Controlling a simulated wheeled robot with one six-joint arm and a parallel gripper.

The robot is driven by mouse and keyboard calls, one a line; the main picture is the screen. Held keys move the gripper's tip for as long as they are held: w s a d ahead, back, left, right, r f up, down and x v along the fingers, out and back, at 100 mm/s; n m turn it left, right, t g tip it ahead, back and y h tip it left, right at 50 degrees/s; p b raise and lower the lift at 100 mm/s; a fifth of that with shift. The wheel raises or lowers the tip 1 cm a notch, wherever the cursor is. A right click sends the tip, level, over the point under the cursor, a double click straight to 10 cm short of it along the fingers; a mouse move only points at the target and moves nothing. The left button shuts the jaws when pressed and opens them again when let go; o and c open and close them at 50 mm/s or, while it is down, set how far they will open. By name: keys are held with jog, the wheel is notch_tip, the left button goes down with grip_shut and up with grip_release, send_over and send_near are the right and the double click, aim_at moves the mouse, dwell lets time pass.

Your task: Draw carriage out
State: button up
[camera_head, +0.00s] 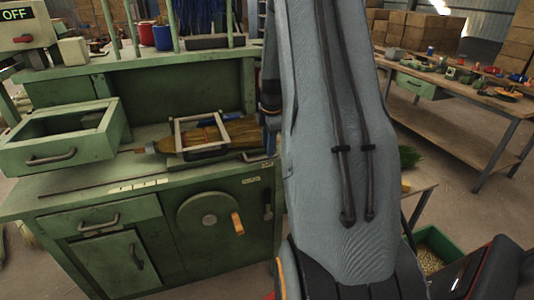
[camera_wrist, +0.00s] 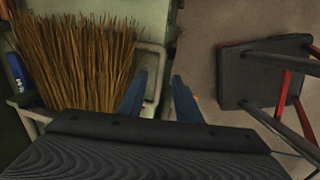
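The carriage (camera_head: 179,136) looks like a pale tubular metal frame on the green workbench, set over a straw broom head (camera_head: 232,132) lying on its side. In the wrist view the frame's rounded end (camera_wrist: 154,47) shows beside the bristles (camera_wrist: 75,55). My gripper (camera_wrist: 158,76) has two blue fingers standing apart. The frame's end bar appears in the gap between them, with the left finger on the bristle side. I cannot tell whether the fingers are level with the bar or above it. In the head view my arm hides most of the gripper.
An open green drawer box (camera_head: 62,139) stands left of the broom. A control box reading OFF (camera_head: 22,25) is at the top left. A stool (camera_wrist: 262,72) is to the right in the wrist view.

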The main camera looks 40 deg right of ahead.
jog(key=shift+s+a+r+b, duration=0.1)
jog(key=shift+s+r+b, duration=0.15)
jog(key=shift+r, duration=0.75)
jog(key=shift+s+r+b, duration=0.1)
jog(key=shift+r+b, duration=0.1)
jog(key=shift+r, duration=0.8)
jog(key=s+a+m, duration=0.4)
jog(key=s+a, duration=0.2)
jog(key=a, duration=0.5)
jog(key=s+a+f+m, duration=0.1)
jog(key=s+a+m, duration=0.4)
jog(key=a, duration=0.6)
jog(key=s+a+m+b, duration=0.1)
jog(key=s+a+m, duration=0.4)
jog(key=a, duration=0.7)
jog(key=shift+s+f+g+y, duration=0.15)
jog(key=shift+s+g+y, duration=0.2)
jog(key=shift+s, duration=0.5)
